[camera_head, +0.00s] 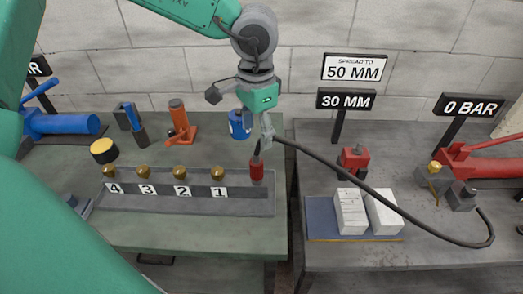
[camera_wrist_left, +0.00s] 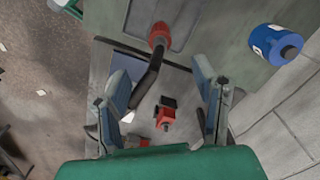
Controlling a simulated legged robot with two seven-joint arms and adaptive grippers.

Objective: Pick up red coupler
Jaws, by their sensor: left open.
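The red coupler (camera_head: 257,170) stands upright at the right end of the grey tray (camera_head: 240,207), to the right of the post marked 1. A black hose (camera_head: 350,178) joins its top. My left gripper (camera_head: 252,122) is open and empty above the coupler, its fingers apart. In the left wrist view the coupler (camera_wrist_left: 159,36) lies beyond the fingertips of my gripper (camera_wrist_left: 162,85), and the hose (camera_wrist_left: 148,80) shows between the two fingers. My right gripper is not in view.
A blue can (camera_head: 238,125) stands close behind the gripper. Brass fittings (camera_head: 181,172) line the tray. A red tool (camera_head: 354,158) and white blocks (camera_head: 351,212) are on the right bench, where the hose loops to a red pump (camera_head: 480,165). A gap separates the benches.

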